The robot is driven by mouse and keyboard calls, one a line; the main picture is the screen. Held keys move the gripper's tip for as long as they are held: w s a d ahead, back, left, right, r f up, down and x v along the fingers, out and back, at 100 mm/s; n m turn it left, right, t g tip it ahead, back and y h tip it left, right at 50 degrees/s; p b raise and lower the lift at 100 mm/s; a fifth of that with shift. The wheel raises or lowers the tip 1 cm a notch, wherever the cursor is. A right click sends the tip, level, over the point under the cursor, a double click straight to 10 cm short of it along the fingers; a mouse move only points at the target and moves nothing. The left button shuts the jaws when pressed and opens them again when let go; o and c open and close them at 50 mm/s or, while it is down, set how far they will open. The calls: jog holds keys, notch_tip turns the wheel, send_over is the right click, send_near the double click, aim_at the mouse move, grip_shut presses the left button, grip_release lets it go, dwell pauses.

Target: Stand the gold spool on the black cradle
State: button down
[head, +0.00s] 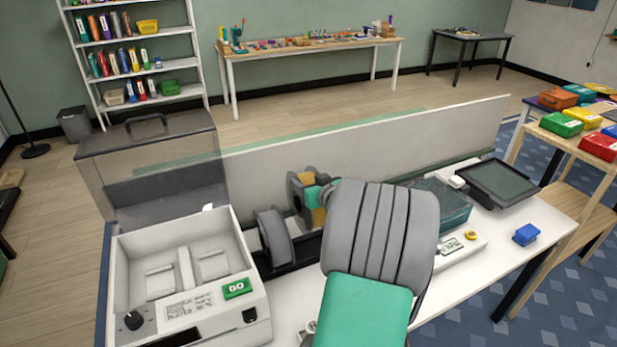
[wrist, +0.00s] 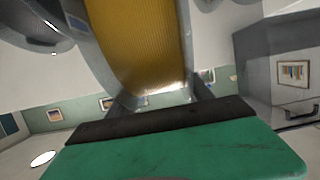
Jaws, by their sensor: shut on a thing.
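The gold spool (head: 318,216) has gold windings between grey flanges and is upright at the back of the white bench, partly hidden by my arm. It fills the upper middle of the wrist view (wrist: 145,45). My gripper (wrist: 160,92) is shut on it; in the head view my arm's grey and green links cover most of the gripper. The black cradle (head: 304,250) lies on the bench directly below, its right part hidden behind my arm. The spool is over or at the cradle; I cannot tell whether they touch.
A grey spool (head: 273,238) stands at the cradle's left end, close to the gold one. A low panel (head: 400,140) runs behind. A dark tablet (head: 497,182) and blue block (head: 526,235) are right.

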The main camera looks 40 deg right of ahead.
aim_at(323, 221)
notch_tip(323, 221, down, 5)
jog(key=b, duration=0.3)
jog(key=shift+f, duration=0.15)
notch_tip(323, 221, down, 4)
jog(key=b, duration=0.4)
jog(key=shift+r, duration=0.25)
jog(key=shift+f+b, duration=0.4)
jog(key=shift+b, duration=0.35)
jog(key=c, duration=0.7)
grip_release()
jog(key=shift+c, duration=0.2)
jog(key=o, duration=0.4)
jog(key=shift+f, duration=0.35)
jog(key=b+v, duration=0.1)
jog(key=v, duration=0.7)
jog(key=shift+r, duration=0.2)
